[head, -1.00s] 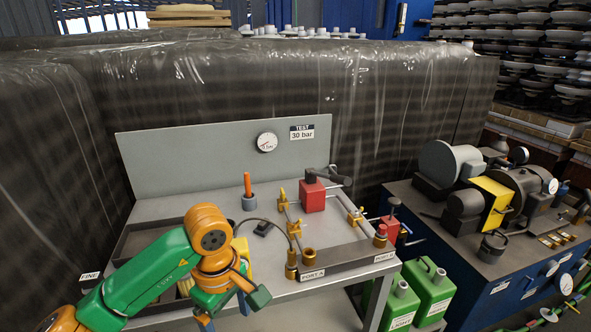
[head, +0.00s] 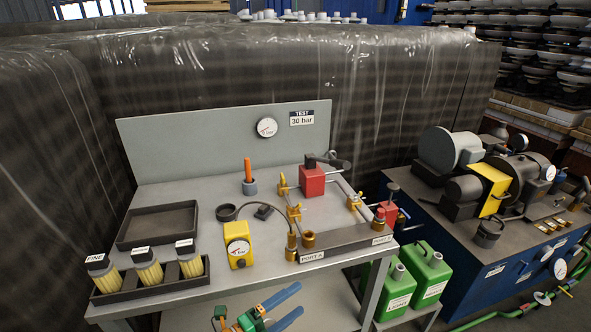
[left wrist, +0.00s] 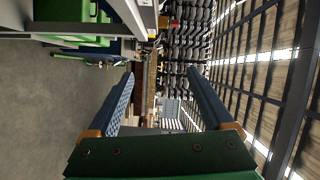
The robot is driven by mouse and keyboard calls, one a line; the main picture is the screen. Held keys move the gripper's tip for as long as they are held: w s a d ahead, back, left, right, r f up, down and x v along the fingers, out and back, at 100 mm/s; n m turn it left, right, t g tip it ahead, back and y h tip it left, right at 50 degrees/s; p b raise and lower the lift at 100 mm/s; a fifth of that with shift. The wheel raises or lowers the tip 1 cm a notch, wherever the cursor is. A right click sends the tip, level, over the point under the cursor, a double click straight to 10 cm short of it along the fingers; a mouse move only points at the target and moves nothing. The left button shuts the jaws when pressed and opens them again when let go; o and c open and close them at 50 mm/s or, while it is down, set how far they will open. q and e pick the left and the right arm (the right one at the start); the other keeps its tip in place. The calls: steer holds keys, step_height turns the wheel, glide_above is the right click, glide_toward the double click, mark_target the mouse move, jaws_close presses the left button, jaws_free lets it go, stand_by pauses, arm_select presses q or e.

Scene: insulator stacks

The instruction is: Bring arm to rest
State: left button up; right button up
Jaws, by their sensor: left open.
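My left gripper (head: 300,298) is at the bottom of the head view, in front of and below the bench's front edge. Its two blue fingers are apart, with nothing between them. The left wrist view also shows the open fingers (left wrist: 160,74), with the surroundings turned sideways and no object near them. Only a little green and orange of my left arm shows behind the gripper. My right gripper is not in view.
The grey test bench (head: 210,180) holds a yellow gauge (head: 238,244), a black rack (head: 150,284) with three filters, an empty dark tray (head: 158,226) and a red pump block (head: 312,180). Green canisters (head: 430,272) stand right. A blue machine bench (head: 465,262) is beyond.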

arm_select(q)
steer(key=s+a+f+n+g+y, duration=0.1)
steer(key=s+a+f+n+y, duration=0.35)
steer(key=f, duration=0.35)
steer(key=s+a+f+n+y, duration=0.3)
steer(key=s+a+f+n, duration=0.1)
steer(key=f+n, duration=0.25)
steer(key=s+a+f+n+g+y, duration=0.1)
steer(key=s+a+f+n+y, duration=0.3)
steer(key=f, duration=0.5)
steer(key=s+a+f+n+g, duration=0.1)
steer(key=s+f+n+g, duration=0.1)
steer(key=s, duration=0.6)
steer(key=s+a+f+n+g+y, duration=0.1)
steer(key=s+a+f+n+g, duration=0.1)
steer(key=s, duration=0.7)
steer(key=s+a+f+n+g+y, duration=0.1)
steer(key=s+f+n+g, duration=0.3)
steer(key=s, duration=0.4)
steer(key=shift+s+a+f+n, duration=0.2)
steer(key=shift+a+f+n, duration=0.3)
steer(key=shift+a, duration=0.25)
